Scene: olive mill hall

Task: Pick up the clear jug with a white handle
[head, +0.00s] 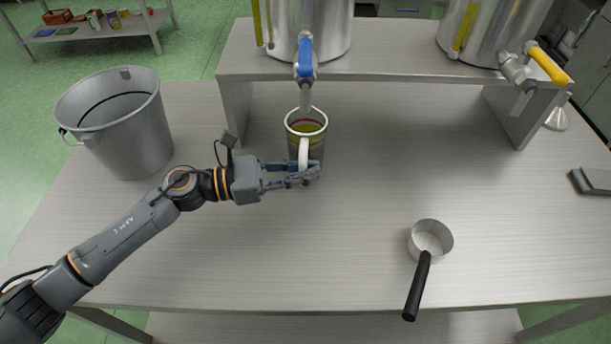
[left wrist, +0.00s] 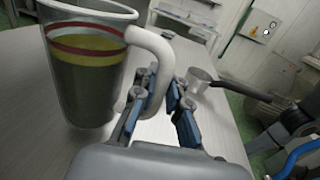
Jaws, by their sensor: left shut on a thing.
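The clear jug (head: 306,124) stands under the left tank's tap in the head view. It holds yellow-green liquid and has red and yellow bands near its top. Its white handle (head: 304,152) faces the near side of the table. My left gripper (head: 305,174) is shut on the handle. In the left wrist view the jug (left wrist: 88,75) fills the left side, and its handle (left wrist: 158,70) passes between the blue-padded fingers (left wrist: 160,112). I cannot tell whether the jug's base touches the table.
A metal bucket (head: 118,128) stands on the left of the table. A small saucepan (head: 430,240) with a black handle lies at the front right. The blue-handled tap (head: 305,62) hangs directly above the jug. A raised shelf (head: 400,62) carries two steel tanks. The table's front middle is clear.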

